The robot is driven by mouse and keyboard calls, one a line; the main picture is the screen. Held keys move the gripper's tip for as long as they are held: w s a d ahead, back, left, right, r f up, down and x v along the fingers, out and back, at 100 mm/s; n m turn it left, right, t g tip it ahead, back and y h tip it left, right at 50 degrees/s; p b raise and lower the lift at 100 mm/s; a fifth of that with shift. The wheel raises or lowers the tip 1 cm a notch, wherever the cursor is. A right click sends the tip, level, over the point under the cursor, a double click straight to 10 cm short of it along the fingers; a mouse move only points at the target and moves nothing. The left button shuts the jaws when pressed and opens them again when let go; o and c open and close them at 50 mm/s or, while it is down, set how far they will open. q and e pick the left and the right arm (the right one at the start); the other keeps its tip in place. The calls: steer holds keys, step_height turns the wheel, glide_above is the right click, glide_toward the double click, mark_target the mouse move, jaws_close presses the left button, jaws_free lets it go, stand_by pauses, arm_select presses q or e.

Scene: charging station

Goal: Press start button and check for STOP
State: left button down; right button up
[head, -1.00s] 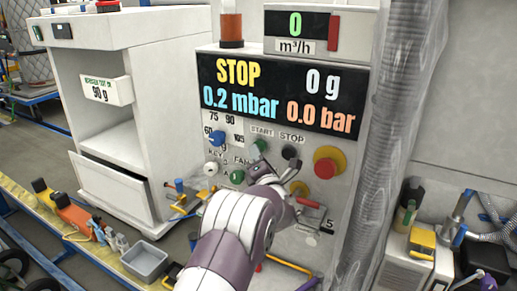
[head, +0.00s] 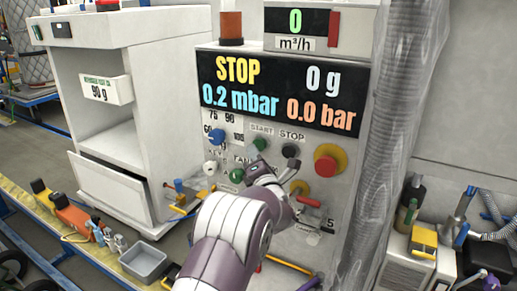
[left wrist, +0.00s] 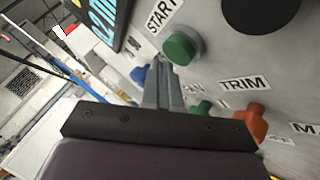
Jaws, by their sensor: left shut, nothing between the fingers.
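The charging station panel has a green START button (head: 260,144), with the black STOP button (head: 290,151) to its right. The dark display (head: 283,92) above reads STOP in yellow, 0 g, 0.2 mbar and 0.0 bar. My left gripper (head: 257,164) is shut and empty, just below the START button. In the left wrist view the shut fingertips (left wrist: 162,62) are close beside the green button (left wrist: 180,48), to its lower left. I cannot tell whether they touch the panel. The black button (left wrist: 262,12) shows at the top. My right gripper is out of view.
A red emergency knob on yellow (head: 327,162) is right of the STOP button. A blue knob (head: 216,137), a white knob (head: 211,168) and a green knob (head: 237,176) are at the left. Levers stick out below. A ribbed hose (head: 390,140) runs down the right side.

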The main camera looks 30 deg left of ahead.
arm_select(q)
steer(key=shift+s, duration=0.15)
steer(key=s, duration=0.1)
steer(key=s+b, duration=0.1)
steer(key=s, duration=0.1)
steer(key=s+b, duration=0.1)
steer(key=s, duration=0.1)
steer(key=shift+d, duration=0.3)
stand_by(0.8)
